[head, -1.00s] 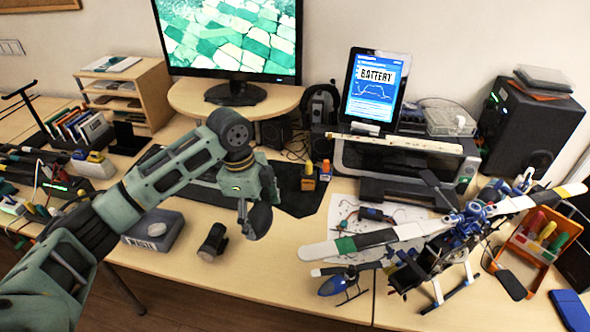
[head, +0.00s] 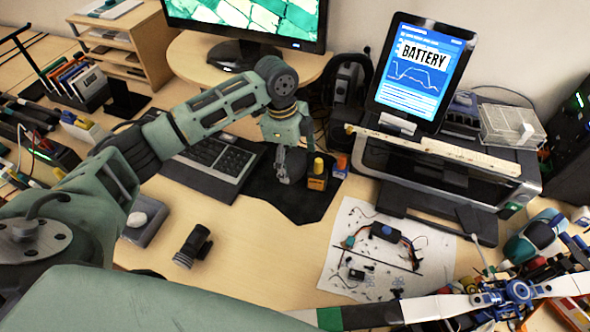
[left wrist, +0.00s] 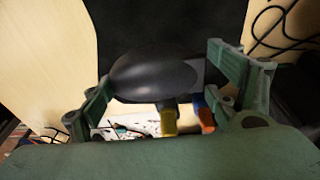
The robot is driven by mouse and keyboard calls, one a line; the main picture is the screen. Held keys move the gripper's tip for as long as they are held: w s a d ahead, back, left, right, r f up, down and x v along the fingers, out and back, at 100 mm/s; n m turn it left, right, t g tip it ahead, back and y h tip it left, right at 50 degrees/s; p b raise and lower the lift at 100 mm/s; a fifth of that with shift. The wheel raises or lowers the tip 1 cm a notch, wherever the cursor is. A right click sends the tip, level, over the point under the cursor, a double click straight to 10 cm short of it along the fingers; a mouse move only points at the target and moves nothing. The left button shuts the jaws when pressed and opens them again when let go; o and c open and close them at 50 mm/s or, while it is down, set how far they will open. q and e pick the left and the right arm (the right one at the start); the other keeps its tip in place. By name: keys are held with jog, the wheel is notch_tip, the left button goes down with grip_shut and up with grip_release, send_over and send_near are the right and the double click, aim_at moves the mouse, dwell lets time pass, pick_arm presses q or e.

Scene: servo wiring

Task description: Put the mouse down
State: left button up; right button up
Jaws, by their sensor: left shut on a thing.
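My left gripper (head: 288,172) points down over the black mat (head: 298,208) in the head view. It is shut on the dark, rounded mouse (left wrist: 155,74), which sits between the two green fingers in the left wrist view. In the head view the mouse is mostly hidden by the gripper and blends with the dark mat. I cannot tell whether the mouse touches the mat. My right gripper is not in view.
Small yellow-capped (head: 317,178) and orange-and-blue (head: 340,165) bottles stand close right of the gripper. A keyboard (head: 215,160) lies to the left, and a printer (head: 440,170) stands to the right. The front part of the mat is clear.

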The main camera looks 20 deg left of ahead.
aim_at(287, 157)
pick_arm(q)
jog(key=shift+f, duration=2.65)
jog(key=shift+f, duration=0.1)
jog(key=o, duration=1.2)
jog(key=r, duration=0.4)
jog(key=a+r, duration=0.1)
jog(key=r, duration=0.7)
jog(key=shift+a, duration=0.35)
